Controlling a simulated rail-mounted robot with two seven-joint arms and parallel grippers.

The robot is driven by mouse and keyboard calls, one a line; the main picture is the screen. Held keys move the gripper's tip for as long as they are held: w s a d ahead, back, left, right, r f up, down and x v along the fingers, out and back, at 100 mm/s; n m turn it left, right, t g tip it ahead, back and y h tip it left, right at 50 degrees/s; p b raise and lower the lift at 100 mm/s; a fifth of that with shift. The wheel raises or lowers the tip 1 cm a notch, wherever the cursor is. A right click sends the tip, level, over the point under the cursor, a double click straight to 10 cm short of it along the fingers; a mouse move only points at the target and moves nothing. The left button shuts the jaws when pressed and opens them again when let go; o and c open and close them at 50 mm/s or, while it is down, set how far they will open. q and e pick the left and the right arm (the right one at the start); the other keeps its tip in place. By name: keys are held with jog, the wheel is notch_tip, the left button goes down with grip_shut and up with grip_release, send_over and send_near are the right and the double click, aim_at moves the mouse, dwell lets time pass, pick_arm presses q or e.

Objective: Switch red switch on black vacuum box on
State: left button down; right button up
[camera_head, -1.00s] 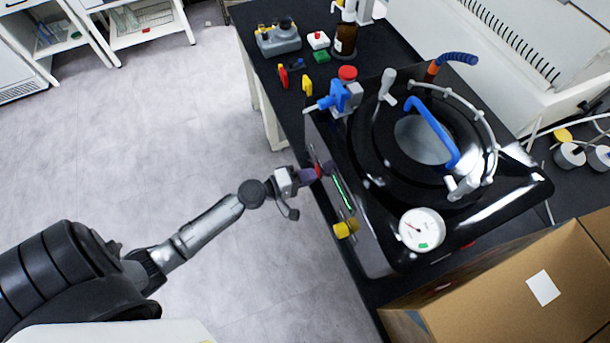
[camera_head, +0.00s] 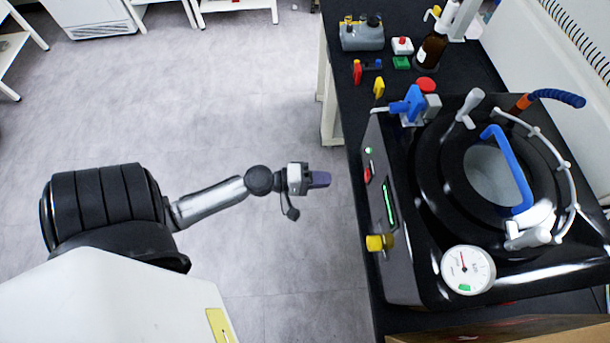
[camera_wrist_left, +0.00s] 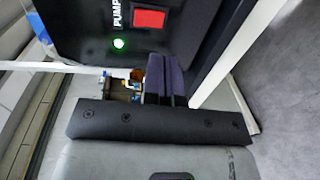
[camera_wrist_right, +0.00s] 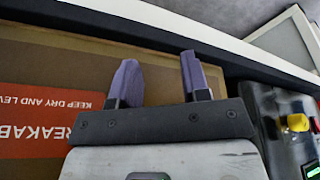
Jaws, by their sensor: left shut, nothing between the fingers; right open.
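The black vacuum box (camera_head: 405,265) stands on the dark bench with its front panel facing left. The red switch (camera_head: 367,175) is on that panel, below a small lit green light (camera_head: 368,150). In the left wrist view the red switch (camera_wrist_left: 149,18) shows beside the word PUMP, with the green light (camera_wrist_left: 119,44) glowing. My left gripper (camera_head: 322,179) is shut and empty, apart from the panel and to the left of the switch. My right gripper (camera_wrist_right: 160,75) is open and empty in its wrist view, in front of a cardboard box; the head view does not show it.
A yellow knob (camera_head: 378,243) sticks out from the panel below a green display (camera_head: 388,190). A round gauge (camera_head: 468,270) sits on the box top. A cardboard box (camera_wrist_right: 50,85) lies close to my right gripper. Open floor lies left of the bench.

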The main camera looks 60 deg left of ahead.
pick_arm(q)
jog(key=shift+b+v, duration=0.5)
jog(key=shift+v, duration=1.85)
